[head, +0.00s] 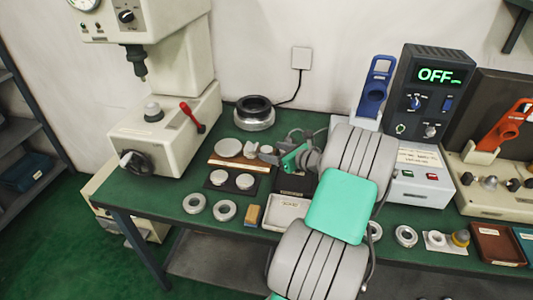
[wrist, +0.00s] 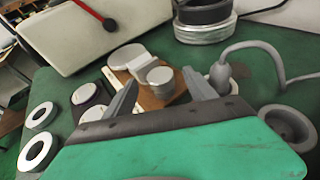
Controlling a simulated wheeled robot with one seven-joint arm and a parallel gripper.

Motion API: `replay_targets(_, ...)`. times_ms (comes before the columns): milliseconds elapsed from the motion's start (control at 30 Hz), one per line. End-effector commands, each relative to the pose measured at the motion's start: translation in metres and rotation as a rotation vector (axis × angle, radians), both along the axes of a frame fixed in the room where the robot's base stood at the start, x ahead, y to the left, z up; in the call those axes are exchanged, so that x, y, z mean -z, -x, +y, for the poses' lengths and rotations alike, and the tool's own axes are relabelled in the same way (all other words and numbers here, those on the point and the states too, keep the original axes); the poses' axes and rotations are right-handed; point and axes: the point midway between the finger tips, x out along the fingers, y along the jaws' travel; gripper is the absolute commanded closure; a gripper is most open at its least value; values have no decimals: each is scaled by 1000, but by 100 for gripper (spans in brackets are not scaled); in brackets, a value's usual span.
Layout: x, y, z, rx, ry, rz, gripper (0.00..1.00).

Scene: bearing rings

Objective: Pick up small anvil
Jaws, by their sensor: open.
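A wooden board (head: 233,163) on the green bench holds a wide pale disc (head: 229,147), a grey block (head: 250,149) and a short grey cylinder, which looks like the small anvil. In the wrist view the small anvil (wrist: 160,78) stands at the near end of the board (wrist: 178,96), beside the block (wrist: 142,65) and the wide disc (wrist: 126,56). My gripper (wrist: 161,77) is open, with one finger to each side of the small anvil in the picture. I cannot tell if they touch it. In the head view my gripper (head: 272,155) partly hides that end of the board.
A dark plate with two discs (head: 245,181) lies in front of the board. Pale rings (head: 224,210) lie near the bench edge. A press (head: 165,125) with a red lever stands left. A dark-topped ring stack (head: 254,112) stands behind. A grey corded tool (wrist: 222,72) is close by, right.

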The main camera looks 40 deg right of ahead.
Motion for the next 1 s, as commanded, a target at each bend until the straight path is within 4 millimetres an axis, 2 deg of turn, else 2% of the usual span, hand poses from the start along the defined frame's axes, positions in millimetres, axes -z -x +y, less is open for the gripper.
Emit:
replay_targets(100,4,-13,1,0,1,-1,35)
replay_targets(333,4,-13,1,0,2,0,37)
replay_targets(1000,4,-13,1,-1,2,1,92)
